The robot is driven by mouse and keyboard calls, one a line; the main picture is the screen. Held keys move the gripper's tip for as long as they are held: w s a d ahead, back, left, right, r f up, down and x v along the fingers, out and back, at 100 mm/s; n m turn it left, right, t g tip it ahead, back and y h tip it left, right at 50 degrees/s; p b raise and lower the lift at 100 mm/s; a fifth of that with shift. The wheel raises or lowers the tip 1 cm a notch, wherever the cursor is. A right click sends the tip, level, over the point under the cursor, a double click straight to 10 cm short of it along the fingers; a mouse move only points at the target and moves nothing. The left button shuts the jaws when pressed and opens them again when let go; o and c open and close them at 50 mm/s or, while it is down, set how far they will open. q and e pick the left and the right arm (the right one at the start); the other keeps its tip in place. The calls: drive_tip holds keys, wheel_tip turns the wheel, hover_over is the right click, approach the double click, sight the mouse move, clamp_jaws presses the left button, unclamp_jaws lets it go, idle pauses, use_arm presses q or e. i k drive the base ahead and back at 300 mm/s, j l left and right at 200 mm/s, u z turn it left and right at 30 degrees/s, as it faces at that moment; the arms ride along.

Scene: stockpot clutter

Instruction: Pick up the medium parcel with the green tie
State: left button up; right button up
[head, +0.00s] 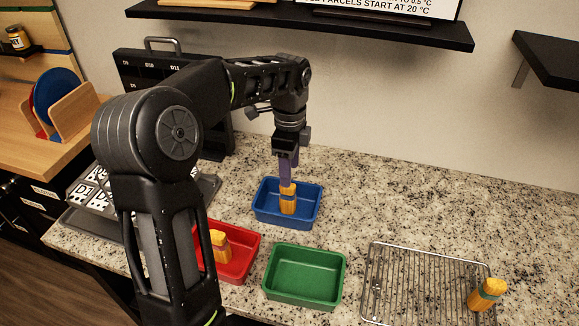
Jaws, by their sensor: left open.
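A yellow-orange parcel with a green tie (487,294) leans at the right end of the wire rack (375,285). Another yellow-orange parcel (288,202) stands in the blue bin (262,214); its tie colour is hard to tell. A third yellow-orange parcel (219,243) is in the red bin (240,272), partly hidden by my left arm. My left gripper (287,180) is open and points down over the blue bin, its fingers at the top of the parcel there. I cannot tell whether they touch it. My right gripper is not in view.
An empty green bin (305,275) stands between the red bin and the rack. A tray with marked tiles (95,190) is at the left, behind my arm. A black shelf (400,30) hangs above. The granite counter (420,205) is clear at the back right.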

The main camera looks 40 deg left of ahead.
sight(487, 292)
drive_tip(key=k, duration=1.5)
